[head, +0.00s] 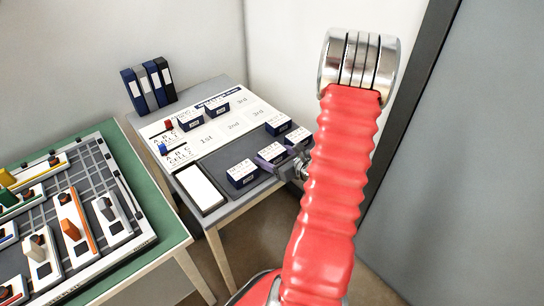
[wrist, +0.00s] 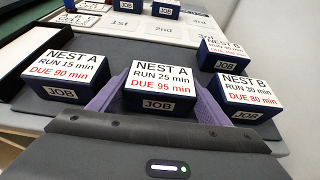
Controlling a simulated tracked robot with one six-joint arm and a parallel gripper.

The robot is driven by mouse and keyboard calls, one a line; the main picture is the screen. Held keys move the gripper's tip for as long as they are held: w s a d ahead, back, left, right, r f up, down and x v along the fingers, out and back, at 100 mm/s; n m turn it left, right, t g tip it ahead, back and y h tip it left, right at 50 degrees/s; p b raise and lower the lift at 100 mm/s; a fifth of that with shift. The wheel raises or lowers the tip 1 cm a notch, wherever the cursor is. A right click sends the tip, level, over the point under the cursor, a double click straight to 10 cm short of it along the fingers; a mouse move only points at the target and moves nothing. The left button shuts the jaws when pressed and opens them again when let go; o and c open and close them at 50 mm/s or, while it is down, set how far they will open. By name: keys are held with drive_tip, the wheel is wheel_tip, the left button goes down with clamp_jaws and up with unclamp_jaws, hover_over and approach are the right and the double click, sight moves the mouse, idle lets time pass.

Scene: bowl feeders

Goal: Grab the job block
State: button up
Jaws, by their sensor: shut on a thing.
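In the wrist view, a dark blue job block (wrist: 158,85) with a white top reading NEST A, RUN 25 min, DUE 95 min sits between the purple fingers of my gripper (wrist: 158,97). The gripper is shut on it. In the head view the same block (head: 271,152) is at the front edge of the grey table, beside my gripper (head: 281,158). I cannot tell whether it is clear of the surface. A NEST A, DUE 90 block (wrist: 62,75) stands to its left, and a NEST B, DUE 80 block (wrist: 247,95) close to its right.
Another NEST B block (wrist: 222,55) stands behind on the right. Two more blocks (head: 190,120) (head: 217,108) are on the white board (head: 165,128). A tray (head: 203,188) lies at the table's left. Binders (head: 148,85) stand behind. A green table (head: 165,225) is further left.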

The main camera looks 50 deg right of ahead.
sight(272, 151)
drive_tip(key=shift+c, duration=0.9)
drive_tip(key=shift+c, duration=0.2)
drive_tip(key=shift+r, duration=5.05)
